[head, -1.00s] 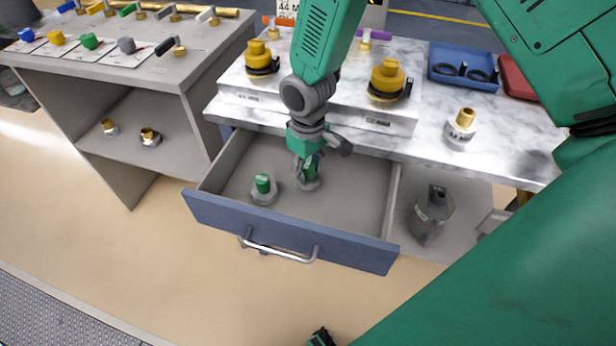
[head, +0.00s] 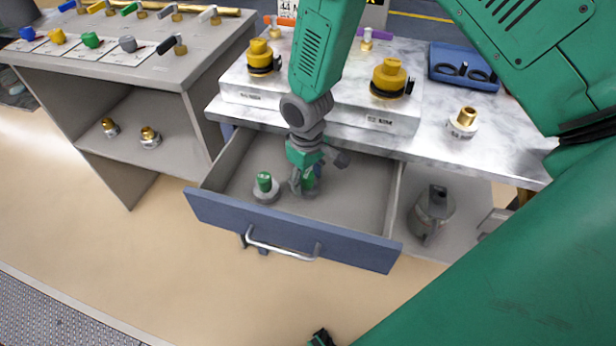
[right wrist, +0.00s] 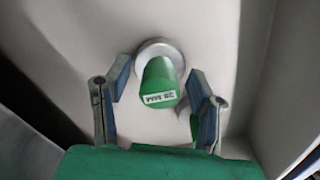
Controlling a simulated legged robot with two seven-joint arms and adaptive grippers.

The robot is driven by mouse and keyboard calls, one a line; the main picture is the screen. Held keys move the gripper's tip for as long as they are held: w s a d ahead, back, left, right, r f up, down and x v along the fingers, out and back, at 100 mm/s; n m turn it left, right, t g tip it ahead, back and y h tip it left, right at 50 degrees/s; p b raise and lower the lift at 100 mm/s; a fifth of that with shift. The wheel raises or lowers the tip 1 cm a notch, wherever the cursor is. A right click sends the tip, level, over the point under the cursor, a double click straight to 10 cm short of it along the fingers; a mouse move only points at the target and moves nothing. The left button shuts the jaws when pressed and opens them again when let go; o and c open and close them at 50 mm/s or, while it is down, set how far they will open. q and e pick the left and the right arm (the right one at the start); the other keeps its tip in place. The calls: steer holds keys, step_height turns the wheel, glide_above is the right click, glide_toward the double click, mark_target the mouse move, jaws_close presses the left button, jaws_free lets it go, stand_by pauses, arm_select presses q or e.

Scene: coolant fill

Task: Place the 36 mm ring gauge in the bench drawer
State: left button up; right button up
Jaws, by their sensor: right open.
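The open drawer (head: 350,212) under the marble-topped bench holds two green-handled ring gauges with grey bases. One gauge (head: 264,183) stands upright left of my right gripper (head: 303,187). The other gauge (right wrist: 160,85) stands on the drawer floor between the spread fingers of my right gripper (right wrist: 159,72) in the right wrist view; its white label is too blurred to read surely. In the head view that gauge is mostly hidden by my gripper. My right gripper is open, reaching down into the drawer, with a gap beside the handle.
Two yellow-capped fittings (head: 390,78) stand on a white block on the bench. A blue tray (head: 463,66) and a brass-topped ring gauge (head: 462,122) are to the right. A grey can (head: 432,213) stands right of the drawer. A grey shelf unit (head: 150,95) stands left.

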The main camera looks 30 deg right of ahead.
mark_target(307, 175)
steer(key=shift+a+r, duration=0.1)
steer(key=shift+r, duration=0.3)
steer(key=r, duration=0.5)
steer(key=r+p, duration=0.1)
steer(key=r, duration=0.4)
steer(key=shift+d+r, duration=0.2)
steer(key=shift+r, duration=0.05)
steer(key=shift+a+r, duration=0.2)
steer(key=shift+r, duration=0.3)
